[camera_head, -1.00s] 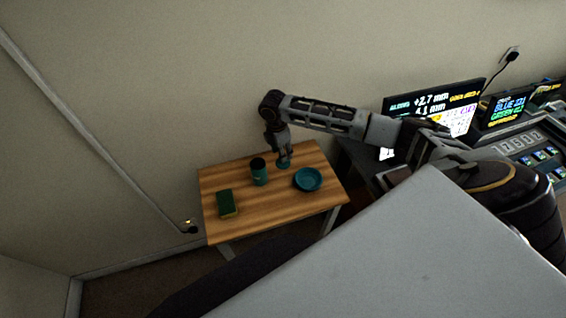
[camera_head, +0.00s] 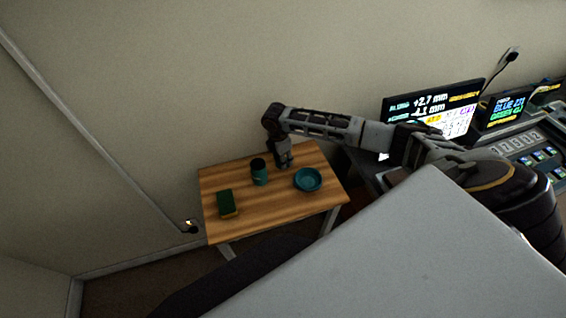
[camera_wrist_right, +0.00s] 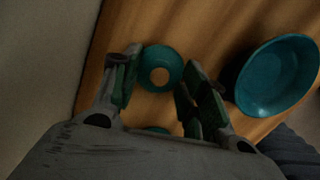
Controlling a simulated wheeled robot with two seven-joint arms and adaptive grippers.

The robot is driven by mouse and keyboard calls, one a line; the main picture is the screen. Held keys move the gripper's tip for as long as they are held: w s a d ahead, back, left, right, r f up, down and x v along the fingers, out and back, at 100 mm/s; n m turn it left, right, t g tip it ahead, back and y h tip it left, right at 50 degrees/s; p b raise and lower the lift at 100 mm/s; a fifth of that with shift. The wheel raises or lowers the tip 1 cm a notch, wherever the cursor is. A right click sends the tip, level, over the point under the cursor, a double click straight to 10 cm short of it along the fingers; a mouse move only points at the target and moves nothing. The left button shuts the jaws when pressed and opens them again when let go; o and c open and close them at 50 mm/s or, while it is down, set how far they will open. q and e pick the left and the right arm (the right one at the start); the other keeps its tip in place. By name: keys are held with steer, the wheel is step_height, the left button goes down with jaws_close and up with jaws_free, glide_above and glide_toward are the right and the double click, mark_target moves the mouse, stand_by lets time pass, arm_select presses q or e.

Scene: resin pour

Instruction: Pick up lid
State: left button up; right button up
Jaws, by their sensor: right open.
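In the wrist view the lid (camera_wrist_right: 149,83) is a round teal piece with a paler tan centre. It shows between the two fingers of my right gripper (camera_wrist_right: 162,78), which is open with a finger on either side. I cannot tell whether the fingers touch it. In the head view my right gripper (camera_head: 284,166) points down over the far part of the wooden table (camera_head: 250,226), between a teal cup and a teal bowl, and largely hides the lid. A teal edge (camera_wrist_right: 155,130) shows lower between the fingers; I cannot tell what it belongs to. My left gripper is out of view.
The teal cup (camera_head: 259,176) stands close left of the gripper, and the teal bowl (camera_head: 308,180) close right. A green sponge (camera_head: 227,203) lies at the table's left. The wall (camera_head: 150,100) is behind. A console with screens (camera_head: 430,108) stands at the right.

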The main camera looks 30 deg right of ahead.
stand_by(0.4)
steer(key=c, duration=0.9)
steer(key=shift+r, duration=5)
steer(key=shift+w+r, duration=0.1)
